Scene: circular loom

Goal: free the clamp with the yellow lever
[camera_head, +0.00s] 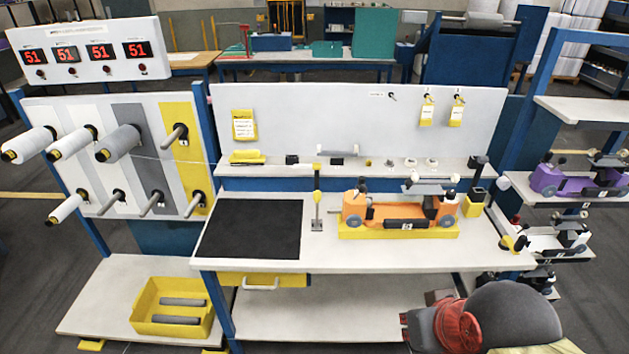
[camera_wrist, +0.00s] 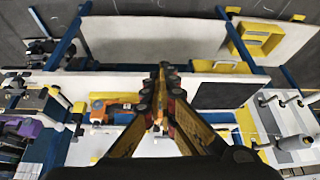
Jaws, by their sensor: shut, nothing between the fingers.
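The orange shuttle also shows in the wrist view (camera_wrist: 112,104). My gripper (camera_wrist: 163,70) is shut and empty, its fingers together over the front of the bench. I cannot make out the lever in the wrist view; the fingers may hide it. My arm shows at the lower right of the head view, apart from the lever.
A black mat (camera_head: 250,229) lies left of the lever. A drawer with a pale handle (camera_head: 261,284) sits under the bench edge. A yellow crate (camera_head: 145,319) stands on the low shelf. Bobbins (camera_head: 120,143) stick out at left; a purple shuttle (camera_head: 578,182) is at right.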

